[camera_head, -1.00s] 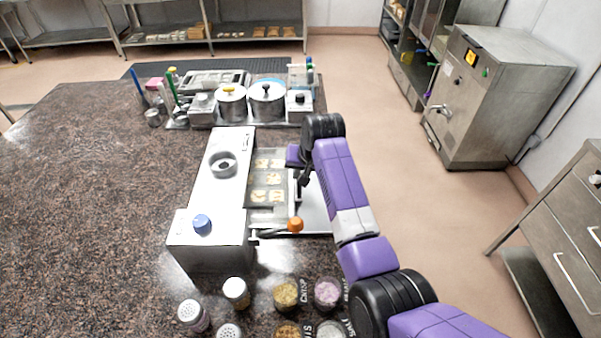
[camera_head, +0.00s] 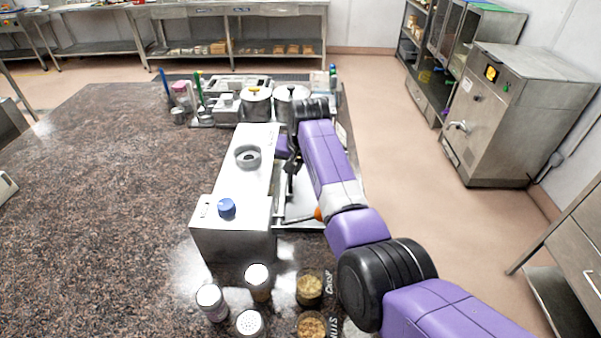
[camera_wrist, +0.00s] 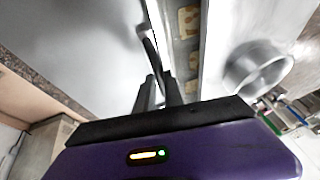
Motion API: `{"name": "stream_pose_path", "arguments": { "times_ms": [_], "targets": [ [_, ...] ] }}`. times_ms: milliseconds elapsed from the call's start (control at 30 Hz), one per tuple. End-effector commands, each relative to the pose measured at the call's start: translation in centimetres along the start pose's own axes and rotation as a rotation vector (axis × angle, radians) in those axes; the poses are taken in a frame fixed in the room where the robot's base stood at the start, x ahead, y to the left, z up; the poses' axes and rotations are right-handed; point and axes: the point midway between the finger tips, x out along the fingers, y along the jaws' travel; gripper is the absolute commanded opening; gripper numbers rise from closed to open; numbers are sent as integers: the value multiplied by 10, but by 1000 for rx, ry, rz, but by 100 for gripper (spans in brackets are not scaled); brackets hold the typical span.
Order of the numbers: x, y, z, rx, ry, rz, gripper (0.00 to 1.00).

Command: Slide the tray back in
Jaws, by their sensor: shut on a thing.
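The tray (camera_wrist: 187,42) shows in the wrist view as a narrow strip with pale moulded pieces, beside the white machine (camera_head: 238,175). In the head view no pieces show, and any exposed part of the tray is hidden by my arm. My gripper (camera_wrist: 160,82) is shut on a thin dark handle (camera_wrist: 151,48) at the tray's outer side. The handle has a pale rounded end. In the head view my gripper (camera_head: 291,165) is close to the machine's right side, above a pale base plate (camera_head: 301,206). Where handle and tray join is unclear.
A grey ring (camera_head: 247,157) and a blue knob (camera_head: 226,207) sit on the machine. An orange knob (camera_head: 318,214) is partly behind my arm. Jars (camera_head: 258,282) stand in front, pots (camera_head: 257,103) behind. The counter (camera_head: 110,200) at left is mostly clear.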

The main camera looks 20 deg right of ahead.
Motion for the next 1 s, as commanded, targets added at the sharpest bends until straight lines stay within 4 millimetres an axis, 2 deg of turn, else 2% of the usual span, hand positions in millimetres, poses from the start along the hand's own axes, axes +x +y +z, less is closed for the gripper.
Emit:
{"name": "stream_pose_path", "arguments": {
  "times_ms": [200,233,333,733,1000],
  "targets": [
    [0,-5,0,-3,3,-8,0],
    [0,-5,0,-3,3,-9,16],
    [0,-5,0,-4,3,-8,34],
    [-4,-3,0,-2,3,-6,34],
    [-38,-4,0,-3,5,-7,34]
  ]
}}
